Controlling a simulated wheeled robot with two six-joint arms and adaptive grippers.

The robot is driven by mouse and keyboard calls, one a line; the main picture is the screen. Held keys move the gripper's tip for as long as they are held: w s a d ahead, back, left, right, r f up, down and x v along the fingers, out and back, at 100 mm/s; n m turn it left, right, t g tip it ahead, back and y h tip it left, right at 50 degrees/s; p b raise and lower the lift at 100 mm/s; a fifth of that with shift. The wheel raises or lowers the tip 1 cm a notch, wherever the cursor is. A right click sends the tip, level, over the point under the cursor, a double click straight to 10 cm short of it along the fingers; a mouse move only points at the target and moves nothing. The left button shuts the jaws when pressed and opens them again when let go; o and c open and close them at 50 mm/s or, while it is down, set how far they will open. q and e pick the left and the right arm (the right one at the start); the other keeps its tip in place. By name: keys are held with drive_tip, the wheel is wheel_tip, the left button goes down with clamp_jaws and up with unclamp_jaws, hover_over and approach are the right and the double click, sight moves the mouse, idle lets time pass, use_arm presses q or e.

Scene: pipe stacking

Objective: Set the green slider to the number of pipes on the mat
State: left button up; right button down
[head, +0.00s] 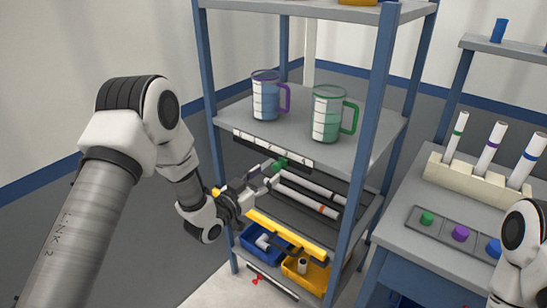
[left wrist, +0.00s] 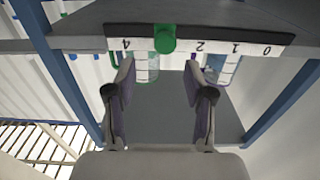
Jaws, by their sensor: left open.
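The green slider (head: 281,163) sits on a white numbered strip (head: 258,147) along the front edge of the shelf with the mugs. In the left wrist view, the strip's numbers appear upside down, and the green slider (left wrist: 165,38) covers the place between 4 and 2. My left gripper (head: 268,177) is open and empty in front of the slider. In the left wrist view, the fingertips (left wrist: 159,66) lie either side of the slider's line, apparently short of it. White pipes (head: 318,186) lie on the dark mat (head: 263,206) below; my gripper partly hides them. My right gripper is out of view.
A blue mug (head: 265,96) and a green mug (head: 327,115) stand on the shelf above. Blue (head: 249,240) and yellow (head: 326,279) bins sit below. A blue rack post (head: 368,130) stands right. A side table (head: 408,250) holds upright tubes and coloured buttons.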

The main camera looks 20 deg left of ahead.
sight(275, 168)
use_arm(q)
drive_tip(key=w, duration=0.3)
drive_tip(key=w+d+f, duration=0.1)
drive_tip(key=w, duration=0.1)
drive_tip(key=shift+w+p, duration=0.35)
drive_tip(key=shift+w+d+r, duration=0.1)
drive_tip(key=shift+w+d, duration=0.15)
drive_tip(key=shift+d, duration=0.1)
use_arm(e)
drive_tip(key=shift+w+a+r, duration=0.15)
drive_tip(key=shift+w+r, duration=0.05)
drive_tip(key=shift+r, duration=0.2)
use_arm(q)
clamp_jaws()
